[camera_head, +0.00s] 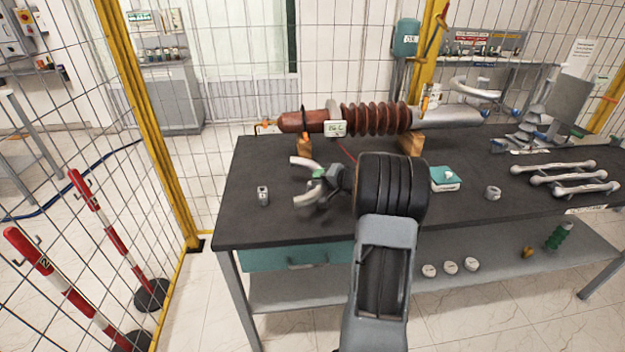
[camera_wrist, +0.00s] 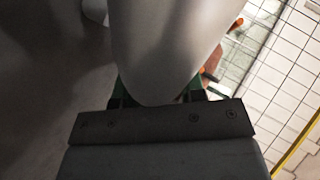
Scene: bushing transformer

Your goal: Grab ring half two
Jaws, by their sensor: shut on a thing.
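My gripper (camera_head: 320,174) is over the left-middle part of the dark table, its green-tipped fingers shut on a pale grey curved tube, a ring half (camera_head: 305,198). Its two ends stick out to the left of the fingers, one above and one below. In the wrist view the ring half (camera_wrist: 165,45) fills the middle as a smooth grey tube between the gripper's fingers (camera_wrist: 160,92). The middle of the ring half is hidden by the gripper in the head view. Another pale curved tube (camera_head: 475,90) shows at the back right, near the grey end of the bushing.
The brown ribbed bushing (camera_head: 375,119) lies across wooden blocks (camera_head: 411,143) at the table's back. A small metal part (camera_head: 263,195), a teal-topped box (camera_head: 445,178), a nut-like part (camera_head: 492,192) and several grey bars (camera_head: 565,178) lie on the table (camera_head: 238,225).

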